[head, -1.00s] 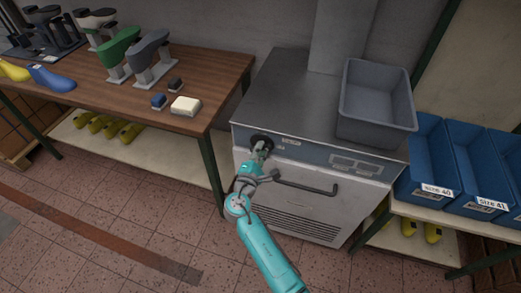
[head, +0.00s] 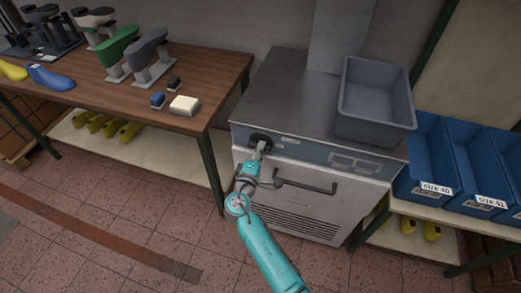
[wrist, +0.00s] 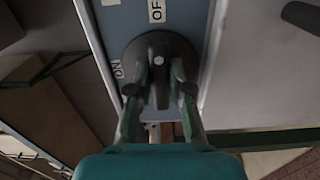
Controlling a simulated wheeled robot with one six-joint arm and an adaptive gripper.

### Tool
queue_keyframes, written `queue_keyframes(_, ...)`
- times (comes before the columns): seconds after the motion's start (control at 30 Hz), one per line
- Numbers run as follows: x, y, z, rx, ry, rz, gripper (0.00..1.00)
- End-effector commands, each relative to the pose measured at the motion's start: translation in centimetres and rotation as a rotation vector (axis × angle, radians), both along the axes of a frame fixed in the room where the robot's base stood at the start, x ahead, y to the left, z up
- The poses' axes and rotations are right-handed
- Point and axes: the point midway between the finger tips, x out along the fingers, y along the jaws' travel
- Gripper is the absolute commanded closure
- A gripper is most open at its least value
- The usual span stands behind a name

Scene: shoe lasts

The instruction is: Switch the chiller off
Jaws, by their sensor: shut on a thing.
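The chiller (head: 275,95) is a low steel cabinet with a blue-grey control strip along its upper front. Its round dark switch knob (head: 260,137) is at the strip's left end. In the wrist view the knob (wrist: 159,48) has a raised grip bar, roughly in line with a partly cut-off label starting "OF" (wrist: 156,10). An "ON" label (wrist: 117,71) is at the left of the dial. My gripper (head: 262,147) is at the knob, its fingers (wrist: 160,80) shut on the bar from both sides. The fingers hide part of the dial.
A bar handle (head: 310,188) crosses the chiller door just right of my gripper. A grey bin (head: 375,100) stands on top of the chiller. A wooden table (head: 215,75) with shoe lasts is at left; blue size-labelled bins (head: 430,160) are at right.

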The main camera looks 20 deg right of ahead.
Motion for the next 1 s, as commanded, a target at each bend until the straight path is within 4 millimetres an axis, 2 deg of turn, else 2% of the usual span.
queue_keyframes(0.37,-0.1,0.0,-0.2,0.007,-0.001,-0.001,1.00)
queue_keyframes(0.4,-0.1,0.0,-0.2,0.007,-0.001,-0.001,0.78)
queue_keyframes(0.5,-0.1,0.0,-0.2,0.006,-0.001,-0.001,0.55)
queue_keyframes(0.83,-0.1,0.1,-0.1,0.005,-0.002,0.000,0.55)
queue_keyframes(1.0,-1.4,1.1,-0.1,0.005,-0.002,0.002,0.55)
